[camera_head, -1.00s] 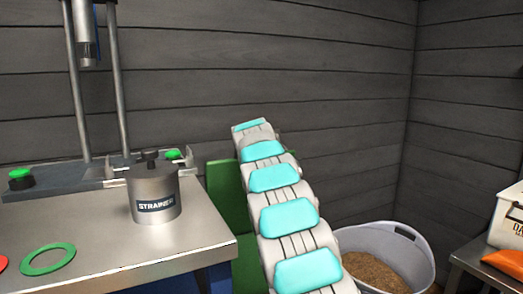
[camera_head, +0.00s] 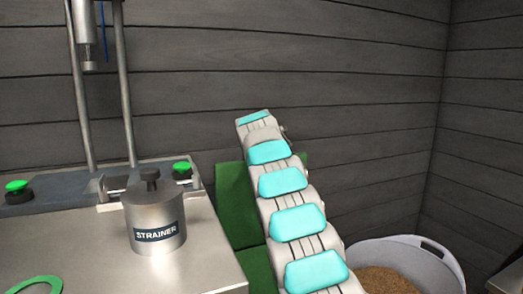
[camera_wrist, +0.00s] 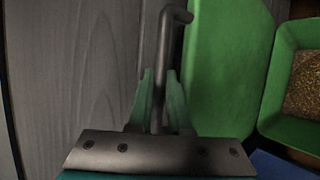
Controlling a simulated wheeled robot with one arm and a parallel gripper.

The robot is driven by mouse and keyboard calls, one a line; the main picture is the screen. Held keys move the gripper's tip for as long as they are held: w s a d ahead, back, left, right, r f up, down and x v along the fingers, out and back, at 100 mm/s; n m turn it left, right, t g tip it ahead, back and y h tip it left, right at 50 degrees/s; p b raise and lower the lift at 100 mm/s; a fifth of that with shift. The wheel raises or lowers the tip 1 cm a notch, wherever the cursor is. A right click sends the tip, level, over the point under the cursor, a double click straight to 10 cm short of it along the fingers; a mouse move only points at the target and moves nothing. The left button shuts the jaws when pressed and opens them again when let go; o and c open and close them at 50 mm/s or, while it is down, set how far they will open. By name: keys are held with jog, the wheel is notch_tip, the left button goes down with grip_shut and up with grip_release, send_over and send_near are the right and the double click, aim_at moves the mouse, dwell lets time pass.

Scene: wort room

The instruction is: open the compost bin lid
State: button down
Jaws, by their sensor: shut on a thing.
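The compost bin's green lid (camera_head: 234,203) shows behind my arm in the head view, raised and tilted above the green bin body (camera_head: 257,268). In the wrist view the lid (camera_wrist: 228,65) is a broad green panel beside my gripper. The open bin's green rim (camera_wrist: 290,130) is to its right, with brown contents (camera_wrist: 306,85) visible inside. My gripper (camera_wrist: 160,95) is shut on a dark bent handle (camera_wrist: 166,45) by the lid. My arm hides the gripper and much of the bin in the head view.
A metal bench (camera_head: 205,262) stands left of the bin, with a strainer pot (camera_head: 154,215) and a green ring (camera_head: 38,285) on it. A pale tub of grain (camera_head: 405,250) stands right of my arm. A plank wall (camera_head: 350,90) is close behind.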

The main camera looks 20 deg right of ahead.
jog(key=shift+f, duration=0.1)
jog(key=c, duration=0.8)
grip_release()
jog(key=shift+c, duration=0.2)
jog(key=shift+s, duration=0.1)
jog(key=b+v, duration=0.1)
jog(key=v, duration=0.7)
